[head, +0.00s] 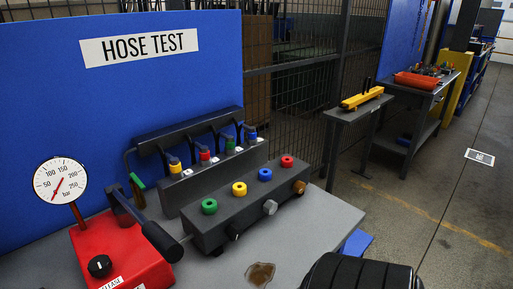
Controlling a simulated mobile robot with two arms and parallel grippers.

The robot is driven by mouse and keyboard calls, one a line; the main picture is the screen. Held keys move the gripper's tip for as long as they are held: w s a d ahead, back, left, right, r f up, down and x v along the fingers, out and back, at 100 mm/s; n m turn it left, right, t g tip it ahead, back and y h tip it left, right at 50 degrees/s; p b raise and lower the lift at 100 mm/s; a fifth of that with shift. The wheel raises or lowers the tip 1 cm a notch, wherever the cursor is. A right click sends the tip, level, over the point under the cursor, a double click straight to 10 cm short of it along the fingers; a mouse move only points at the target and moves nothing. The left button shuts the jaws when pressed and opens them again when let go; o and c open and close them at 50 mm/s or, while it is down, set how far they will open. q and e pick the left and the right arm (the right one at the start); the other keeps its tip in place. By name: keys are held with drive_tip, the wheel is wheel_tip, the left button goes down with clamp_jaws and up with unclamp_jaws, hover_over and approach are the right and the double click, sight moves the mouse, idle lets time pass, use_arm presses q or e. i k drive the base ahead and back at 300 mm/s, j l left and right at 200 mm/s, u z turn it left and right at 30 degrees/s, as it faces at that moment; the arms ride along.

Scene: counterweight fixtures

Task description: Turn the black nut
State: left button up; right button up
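A dark grey valve block (245,208) lies on the grey bench. Green, yellow, blue and red round caps sit along its top. Three fittings stick out of its front side: a black nut (233,232) at the near left end, a silver nut (270,207) in the middle and a brass-coloured nut (299,187) at the far right end. The black nut is dark against the dark block, so its outline is hard to see. Neither of my grippers is in view.
A red pump (122,255) with a gauge (60,181), black knob and black lever stands left of the block. A hose rack (205,155) stands behind. A brown puddle (260,274) lies on the bench front. A black ribbed shape fills the bottom right; I cannot tell whether it is mine.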

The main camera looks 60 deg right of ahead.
sight(234, 232)
drive_tip(key=i+l+z, duration=0.1)
drive_tip(key=z, duration=1.95)
